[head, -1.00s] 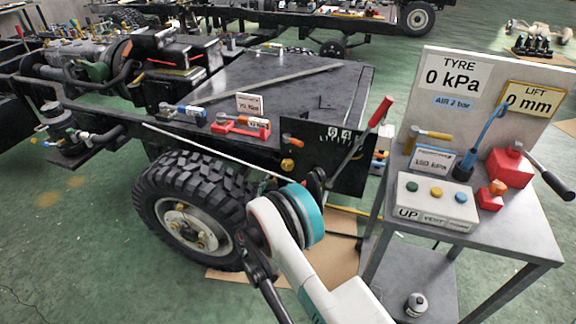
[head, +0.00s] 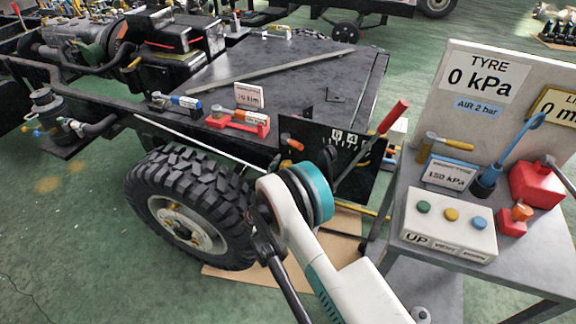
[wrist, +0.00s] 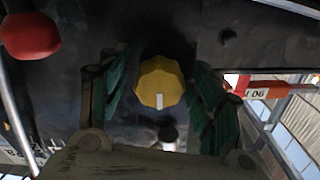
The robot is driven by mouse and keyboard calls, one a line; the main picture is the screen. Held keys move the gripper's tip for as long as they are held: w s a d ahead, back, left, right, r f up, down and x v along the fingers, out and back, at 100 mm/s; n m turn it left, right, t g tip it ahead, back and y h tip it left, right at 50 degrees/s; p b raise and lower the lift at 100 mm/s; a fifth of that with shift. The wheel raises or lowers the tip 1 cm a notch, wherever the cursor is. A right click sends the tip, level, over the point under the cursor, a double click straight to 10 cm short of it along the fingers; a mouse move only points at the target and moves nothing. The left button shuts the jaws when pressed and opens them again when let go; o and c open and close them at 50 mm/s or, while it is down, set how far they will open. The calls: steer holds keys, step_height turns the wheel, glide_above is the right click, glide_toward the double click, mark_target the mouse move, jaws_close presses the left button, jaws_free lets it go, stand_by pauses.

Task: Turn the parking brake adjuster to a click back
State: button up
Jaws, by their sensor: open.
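In the wrist view a yellow faceted adjuster knob (wrist: 160,82) with a white mark at its lower edge sits on a dark panel. The green-padded fingers of my gripper (wrist: 162,90) stand open on either side of it, with gaps between pads and knob. In the head view the black panel (head: 353,165) with white numbers and a red-handled lever (head: 391,118) is at the chassis's near end. My arm hides the gripper there, and I cannot make out the knob clearly. A red rounded grip (wrist: 30,36) shows at the wrist view's upper left.
A wheel (head: 185,205) stands left of my arm. A grey bench (head: 545,262) at right holds a button box (head: 448,225), a hammer (head: 440,145) and a red jack (head: 537,184). A red tool (head: 238,122) lies on the chassis. Green floor is clear at lower left.

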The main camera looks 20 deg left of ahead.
steer(key=c, duration=1.1)
steer(key=shift+n, duration=0.4)
steer(key=n, duration=0.5)
steer(key=shift+n, duration=0.3)
steer(key=n, duration=0.5)
steer(key=shift+n, duration=0.4)
